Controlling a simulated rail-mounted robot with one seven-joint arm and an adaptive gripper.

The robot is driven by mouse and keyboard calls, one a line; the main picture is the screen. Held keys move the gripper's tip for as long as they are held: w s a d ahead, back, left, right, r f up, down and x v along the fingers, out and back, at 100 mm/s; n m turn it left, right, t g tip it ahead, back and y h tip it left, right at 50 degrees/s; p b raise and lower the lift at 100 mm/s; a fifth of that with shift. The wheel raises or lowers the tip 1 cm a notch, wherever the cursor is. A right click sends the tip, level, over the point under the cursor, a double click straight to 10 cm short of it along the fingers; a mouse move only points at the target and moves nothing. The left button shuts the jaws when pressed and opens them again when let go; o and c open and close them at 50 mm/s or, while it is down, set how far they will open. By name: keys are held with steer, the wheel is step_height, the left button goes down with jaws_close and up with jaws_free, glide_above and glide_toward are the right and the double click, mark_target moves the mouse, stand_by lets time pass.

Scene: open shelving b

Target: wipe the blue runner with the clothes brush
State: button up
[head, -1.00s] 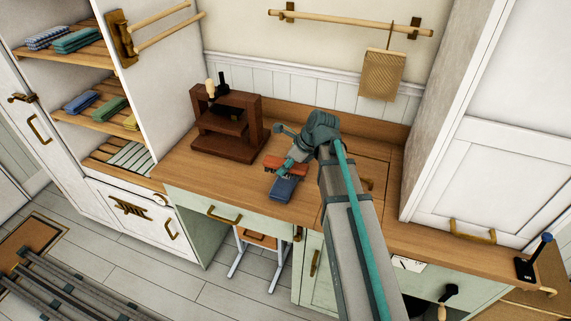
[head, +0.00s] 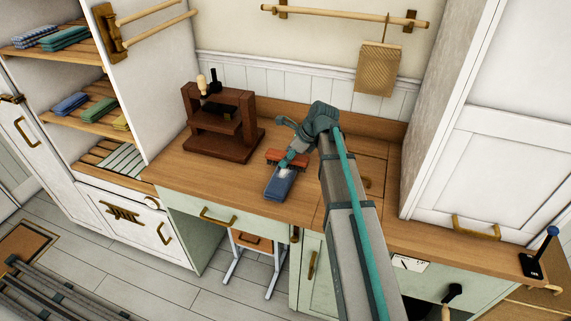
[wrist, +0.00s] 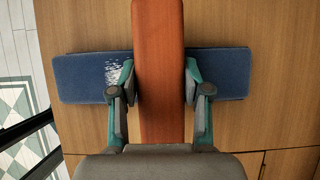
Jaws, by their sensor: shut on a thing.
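The blue runner (head: 277,186) lies flat on the wooden counter; in the wrist view it stretches crosswise (wrist: 78,77) beneath the brush. A speckled white patch (wrist: 115,70) shows on it beside the left finger. The clothes brush (head: 287,158), an orange-brown bar, crosses over the runner in the wrist view (wrist: 158,35). My gripper (wrist: 158,80) is shut on the brush, one finger on each side; in the head view it (head: 292,160) is low over the counter. The brush's underside is hidden, so I cannot tell whether it touches the runner.
A dark brown wooden stand (head: 222,128) with brushes is on the counter to the left. A tall white cabinet (head: 485,150) bounds the right. Open shelves (head: 85,120) with folded cloths are at far left. The counter's front left is bare.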

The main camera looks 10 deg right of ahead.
steer(key=w+d, duration=0.1)
steer(key=w+d+b, duration=0.1)
steer(key=w, duration=0.1)
steer(key=shift+w, duration=0.3)
steer(key=shift+f+b, duration=0.25)
steer(key=shift+b, duration=0.5)
steer(key=shift+s+a+r+p, duration=0.2)
steer(key=shift+s+a+p, duration=0.15)
steer(key=shift+s, duration=0.25)
steer(key=shift+s+a+r+p, duration=0.15)
steer(key=shift+s+a+p, duration=0.15)
steer(key=shift+s, duration=0.3)
steer(key=shift+s+a+p, duration=0.55)
steer(key=shift+s+a, duration=0.1)
steer(key=shift+s, duration=0.55)
steer(key=shift+s+a+p, duration=0.55)
steer(key=shift+s+a, duration=0.1)
steer(key=shift+s, duration=0.5)
steer(key=shift+s+a+p, duration=0.55)
steer(key=shift+s+a, duration=0.1)
steer(key=shift+s, duration=0.55)
step_height(320, 180, up, 2)
steer(key=shift+w+r+p, duration=0.1)
steer(key=shift+r+p, duration=0.15)
steer(key=shift+p, duration=0.55)
step_height(320, 180, up, 5)
steer(key=p, duration=0.5)
steer(key=shift+r, duration=0.2)
steer(key=shift+f, duration=0.1)
